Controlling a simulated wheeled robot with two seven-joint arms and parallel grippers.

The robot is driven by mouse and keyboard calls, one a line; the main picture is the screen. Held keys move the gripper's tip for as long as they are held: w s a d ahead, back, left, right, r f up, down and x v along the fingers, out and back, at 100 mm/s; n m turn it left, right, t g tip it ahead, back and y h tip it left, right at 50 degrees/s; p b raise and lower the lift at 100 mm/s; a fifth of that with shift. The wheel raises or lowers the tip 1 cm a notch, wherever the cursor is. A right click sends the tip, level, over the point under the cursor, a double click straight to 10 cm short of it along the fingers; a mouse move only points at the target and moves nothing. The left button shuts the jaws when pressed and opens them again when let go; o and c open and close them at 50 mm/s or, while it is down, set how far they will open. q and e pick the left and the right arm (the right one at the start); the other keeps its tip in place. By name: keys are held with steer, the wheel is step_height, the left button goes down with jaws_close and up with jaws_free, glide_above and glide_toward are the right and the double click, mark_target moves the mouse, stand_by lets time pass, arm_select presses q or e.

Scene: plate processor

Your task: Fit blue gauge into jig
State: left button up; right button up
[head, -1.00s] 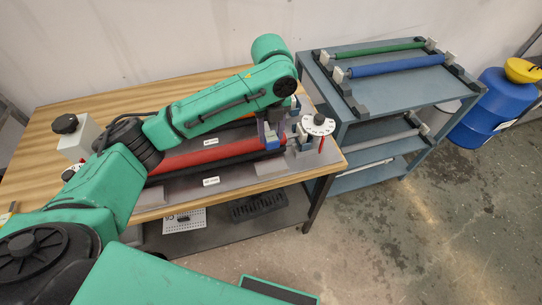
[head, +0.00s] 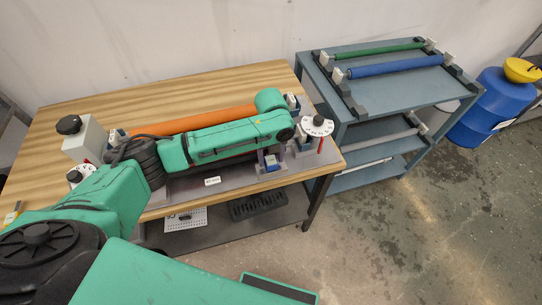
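A long blue bar (head: 395,65), matching the blue gauge, lies across the top of the grey-blue cart at right, held between pale end blocks. The jig (head: 238,182) is the grey plate fixture on the wooden table. An orange roller (head: 195,119) lies along its back. My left arm stretches across the jig and hides much of its middle. My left gripper (head: 271,161) points down at the jig's right front, where a small blue part shows between or behind its fingers. Whether it grips anything is unclear. My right gripper is not in view.
A green bar (head: 378,47) lies behind the blue bar on the cart (head: 410,92). A white dial (head: 318,125) stands at the jig's right end. A pale box with a black knob (head: 84,135) stands at left. Floor between table and cart front is clear.

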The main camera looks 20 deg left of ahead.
mark_target(271, 160)
arm_select(q)
steer(key=shift+o, duration=0.4)
steer(key=shift+r, duration=0.1)
steer(key=shift+r, duration=0.4)
step_height(271, 160, up, 12)
steer(key=b, duration=0.2)
steer(key=shift+f+b, duration=0.15)
steer(key=shift+b, duration=0.15)
